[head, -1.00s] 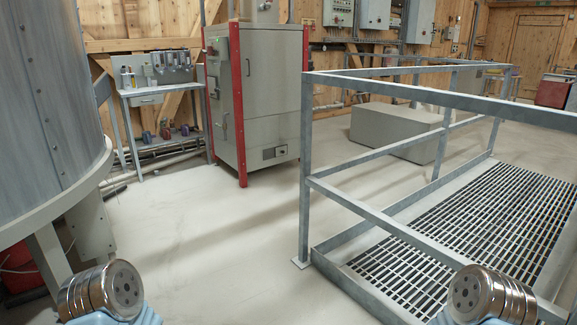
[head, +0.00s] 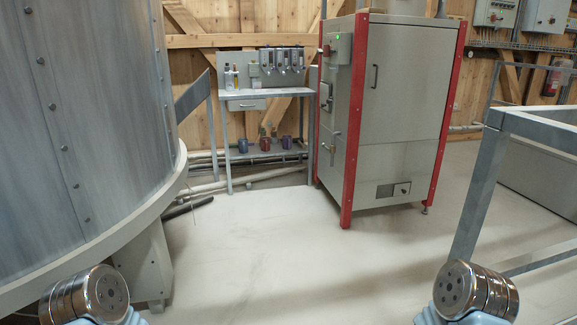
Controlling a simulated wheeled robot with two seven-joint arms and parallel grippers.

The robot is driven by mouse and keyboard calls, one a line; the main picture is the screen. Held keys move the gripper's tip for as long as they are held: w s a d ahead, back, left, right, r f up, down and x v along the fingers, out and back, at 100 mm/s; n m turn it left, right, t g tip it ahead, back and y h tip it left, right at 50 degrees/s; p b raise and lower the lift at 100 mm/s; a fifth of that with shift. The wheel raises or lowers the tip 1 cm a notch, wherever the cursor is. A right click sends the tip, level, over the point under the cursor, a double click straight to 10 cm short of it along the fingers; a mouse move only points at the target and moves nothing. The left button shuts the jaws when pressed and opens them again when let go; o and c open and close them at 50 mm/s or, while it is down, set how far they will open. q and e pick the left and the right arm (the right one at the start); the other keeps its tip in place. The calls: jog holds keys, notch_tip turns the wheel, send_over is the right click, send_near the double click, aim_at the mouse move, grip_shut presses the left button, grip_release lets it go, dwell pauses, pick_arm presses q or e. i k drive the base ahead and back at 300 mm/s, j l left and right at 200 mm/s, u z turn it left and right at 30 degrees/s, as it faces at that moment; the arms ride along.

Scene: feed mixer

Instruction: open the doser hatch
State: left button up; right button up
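A grey cabinet with red corner posts (head: 405,110) stands at the centre right. Its tall front door (head: 398,85) has a dark handle and looks closed. I cannot tell which part is the doser hatch. Only rounded metal joints of my two arms show at the bottom corners. Neither gripper is in view.
A large grey round tank (head: 85,110) fills the left side. A narrow workbench (head: 262,93) with bottles and dispensers stands against the wooden wall. A metal railing (head: 487,170) stands at the right. The pale floor (head: 280,245) between tank and railing is clear.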

aim_at(409, 70)
jog(key=i+j+z, duration=0.1)
jog(key=i, duration=0.5)
jog(key=i+j, duration=0.1)
jog(key=i, duration=0.5)
jog(key=i+j+z, duration=0.15)
jog(key=i, duration=0.5)
